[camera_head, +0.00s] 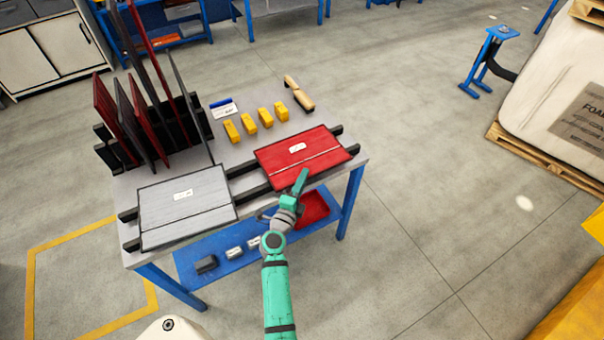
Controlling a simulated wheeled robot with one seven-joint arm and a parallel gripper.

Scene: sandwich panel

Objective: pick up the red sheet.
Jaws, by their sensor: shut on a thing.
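The red sheet (285,152) lies flat across two black rails at the right end of the work table (328,180), with a small white label near its middle. My green gripper (303,174) reaches in from the front and is shut on the sheet's front edge. The fingertips are too small to make out clearly. The sheet looks level, and I cannot tell any gap between it and the rails.
A grey sheet (185,205) lies on the rails to the left. A black rack (190,128) holds several upright red and dark panels at the back left. Several yellow blocks (249,124) and a tan-handled tool (298,93) lie behind the red sheet. A blue lower shelf (215,265) holds small parts.

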